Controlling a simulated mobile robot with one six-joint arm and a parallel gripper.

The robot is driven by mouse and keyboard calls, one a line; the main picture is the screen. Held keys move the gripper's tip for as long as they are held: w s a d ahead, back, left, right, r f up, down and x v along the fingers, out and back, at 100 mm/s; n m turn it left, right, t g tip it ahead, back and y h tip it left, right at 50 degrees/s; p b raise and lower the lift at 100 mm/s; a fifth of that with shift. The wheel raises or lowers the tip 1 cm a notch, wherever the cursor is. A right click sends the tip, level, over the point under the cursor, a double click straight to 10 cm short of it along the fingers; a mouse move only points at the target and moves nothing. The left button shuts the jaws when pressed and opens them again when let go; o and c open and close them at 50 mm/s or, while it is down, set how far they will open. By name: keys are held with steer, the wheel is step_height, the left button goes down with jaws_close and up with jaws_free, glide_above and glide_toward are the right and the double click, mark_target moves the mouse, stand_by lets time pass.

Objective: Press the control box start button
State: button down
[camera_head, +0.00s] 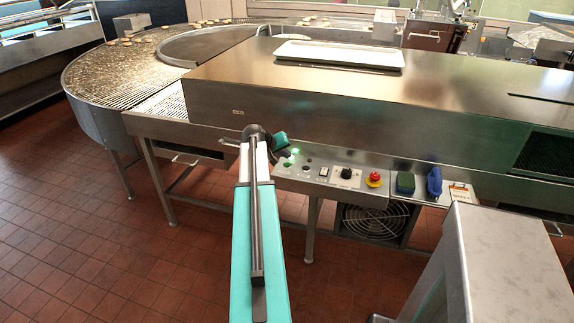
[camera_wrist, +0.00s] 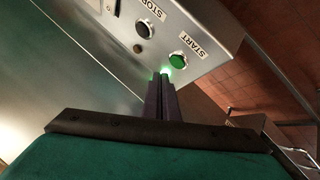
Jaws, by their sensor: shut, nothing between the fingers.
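The control box (camera_head: 330,178) is a grey metal panel on the front of the steel machine. In the wrist view its panel (camera_wrist: 205,25) carries a green start button (camera_wrist: 178,60) under a START label and a dark stop button (camera_wrist: 144,28) under a STOP label. My gripper (camera_wrist: 164,76) is shut and empty, its fingertips just below the green button in the picture. A bright green glow shows at the fingertips. I cannot tell whether they touch the panel. In the head view my gripper (camera_head: 288,156) is at the panel's left end, partly hiding it.
A red emergency knob (camera_head: 374,177), a black dial (camera_head: 346,173), a green block (camera_head: 405,183) and a blue bottle-like object (camera_head: 434,182) lie right along the panel ledge. A white tray (camera_head: 340,54) sits on the machine's top. The tiled floor at left is clear.

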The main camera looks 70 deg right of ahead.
mark_target(285, 167)
steer(key=shift+r+p, duration=0.75)
steer(key=shift+r, duration=1.05)
